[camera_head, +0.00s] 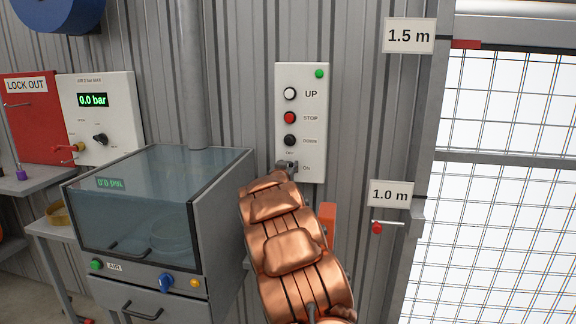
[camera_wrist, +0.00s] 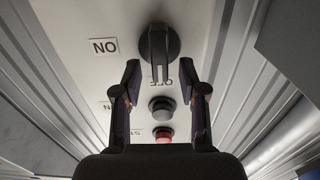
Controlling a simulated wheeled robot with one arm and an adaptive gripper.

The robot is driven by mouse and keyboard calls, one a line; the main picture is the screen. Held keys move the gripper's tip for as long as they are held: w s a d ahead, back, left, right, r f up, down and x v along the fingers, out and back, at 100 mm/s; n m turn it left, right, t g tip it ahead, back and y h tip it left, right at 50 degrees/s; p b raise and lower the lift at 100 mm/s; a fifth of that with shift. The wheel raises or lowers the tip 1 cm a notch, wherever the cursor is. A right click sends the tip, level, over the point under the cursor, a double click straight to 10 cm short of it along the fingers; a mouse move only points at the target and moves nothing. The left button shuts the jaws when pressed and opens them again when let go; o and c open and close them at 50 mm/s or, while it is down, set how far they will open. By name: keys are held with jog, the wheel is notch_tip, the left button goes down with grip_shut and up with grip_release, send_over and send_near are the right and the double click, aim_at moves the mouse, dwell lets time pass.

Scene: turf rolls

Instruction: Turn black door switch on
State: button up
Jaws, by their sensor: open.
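The black door switch (camera_wrist: 158,45) is a rotary knob with a raised handle on the white control panel (camera_wrist: 205,25). In the wrist view its handle points toward the OFF label (camera_wrist: 169,83), and the ON label (camera_wrist: 103,46) lies to its left. My gripper (camera_wrist: 160,66) is open, with one finger on each side of the handle's lower end and gaps on both sides. Contact with the panel cannot be told. In the head view the switch (camera_head: 288,167) shows at the panel's (camera_head: 316,140) bottom, partly hidden by my copper-coloured arm, beside the ON label (camera_head: 306,168).
Above the switch are a black DOWN button (camera_head: 290,140), a red STOP button (camera_head: 289,118) and a white UP button (camera_head: 290,93). A green lamp (camera_head: 319,73) sits at the panel's top right. A glass-lidded cabinet (camera_head: 215,210) stands left of my arm. The gridded door (camera_head: 505,190) is at right.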

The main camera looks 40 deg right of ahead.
jog(key=shift+w+d, duration=0.15)
jog(key=shift+d, duration=0.05)
grip_shut()
dwell(0.4)
